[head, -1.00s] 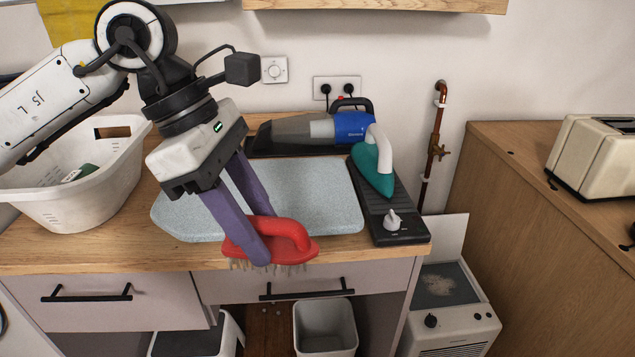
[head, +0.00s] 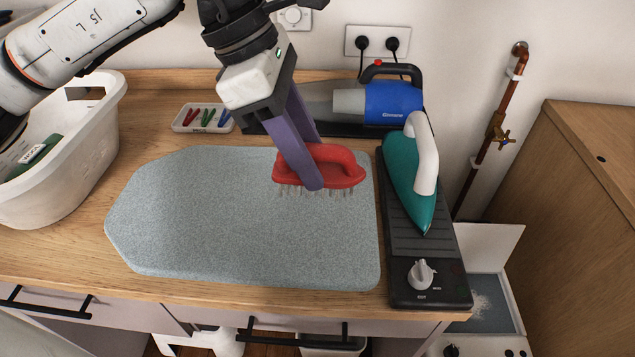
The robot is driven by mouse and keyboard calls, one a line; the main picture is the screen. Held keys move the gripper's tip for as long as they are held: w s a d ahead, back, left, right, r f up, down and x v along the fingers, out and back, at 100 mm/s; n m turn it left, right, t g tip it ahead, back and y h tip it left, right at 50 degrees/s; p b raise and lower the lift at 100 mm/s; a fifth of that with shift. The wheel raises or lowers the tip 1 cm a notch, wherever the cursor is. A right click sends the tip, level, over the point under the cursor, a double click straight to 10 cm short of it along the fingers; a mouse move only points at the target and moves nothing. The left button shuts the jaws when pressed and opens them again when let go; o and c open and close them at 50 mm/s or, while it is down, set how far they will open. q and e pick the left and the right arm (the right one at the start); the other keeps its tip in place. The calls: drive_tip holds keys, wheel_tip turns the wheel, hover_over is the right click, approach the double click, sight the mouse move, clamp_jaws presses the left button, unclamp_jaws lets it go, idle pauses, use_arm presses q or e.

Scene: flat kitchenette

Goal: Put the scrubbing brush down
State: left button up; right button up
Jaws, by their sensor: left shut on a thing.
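The scrubbing brush (head: 345,168) has a red body with a looped handle and pale bristles pointing down. My left gripper (head: 312,170) has purple fingers and is shut on the brush's handle. It holds the brush level over the right back part of the grey-blue ironing mat (head: 230,230) on the wooden counter. I cannot tell whether the bristles touch the mat. My right gripper is out of view.
A blue handheld vacuum (head: 390,103) lies behind. A small tray of coloured pegs (head: 188,119) and a white basket (head: 75,165) are left. The mat is otherwise clear.

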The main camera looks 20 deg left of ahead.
use_arm(q)
drive_tip(key=shift+s+f, duration=0.15)
drive_tip(key=shift+f, duration=3)
drive_tip(key=shift+f, duration=0.1)
drive_tip(key=o, duration=0.9)
drive_tip(key=shift+o, duration=0.2)
drive_tip(key=shift+r+p, duration=0.3)
drive_tip(key=b+v, duration=0.1)
drive_tip(key=v, duration=0.6)
drive_tip(key=shift+a, duration=0.1)
